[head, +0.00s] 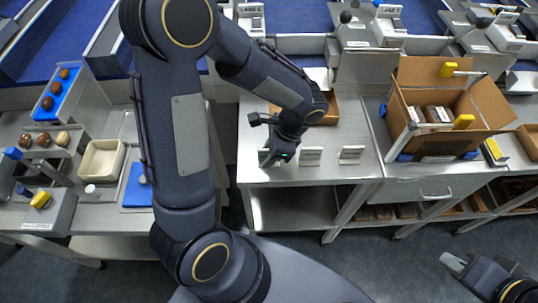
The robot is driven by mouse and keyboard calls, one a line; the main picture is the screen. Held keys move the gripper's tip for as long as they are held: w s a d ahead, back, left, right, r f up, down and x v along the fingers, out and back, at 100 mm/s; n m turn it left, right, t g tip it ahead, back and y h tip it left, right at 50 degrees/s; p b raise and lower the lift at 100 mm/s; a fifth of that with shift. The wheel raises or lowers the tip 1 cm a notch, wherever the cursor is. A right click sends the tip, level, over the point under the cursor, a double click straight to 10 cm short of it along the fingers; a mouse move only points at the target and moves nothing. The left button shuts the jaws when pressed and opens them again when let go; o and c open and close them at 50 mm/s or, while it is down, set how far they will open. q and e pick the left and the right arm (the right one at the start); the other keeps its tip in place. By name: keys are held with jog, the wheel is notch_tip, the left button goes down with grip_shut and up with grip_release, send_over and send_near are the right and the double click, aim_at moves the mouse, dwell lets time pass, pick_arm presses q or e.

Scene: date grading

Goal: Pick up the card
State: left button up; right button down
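Two small pale cards or card holders, one nearer (310,156) and one further right (351,154), stand near the front edge of the middle metal table (260,172). I cannot tell which one is the card. My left gripper (270,158) points down at the same front edge, just left of the nearer pale piece and apart from it. Its fingertips are small and dark, and whether anything is between them is hidden. My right gripper (455,263) is low at the right, over the floor and away from the tables; its finger gap is unclear.
An open cardboard box (470,105) with packs and yellow-handled items stands on the right table. A brown tray (331,110) sits behind my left wrist. At left are a cream bin (101,160), a blue mat (137,188) and brown dates (42,139). My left arm hides part of the middle.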

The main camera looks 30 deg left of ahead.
pick_arm(q)
grip_shut()
jog(key=shift+r, duration=0.1)
dwell(0.3)
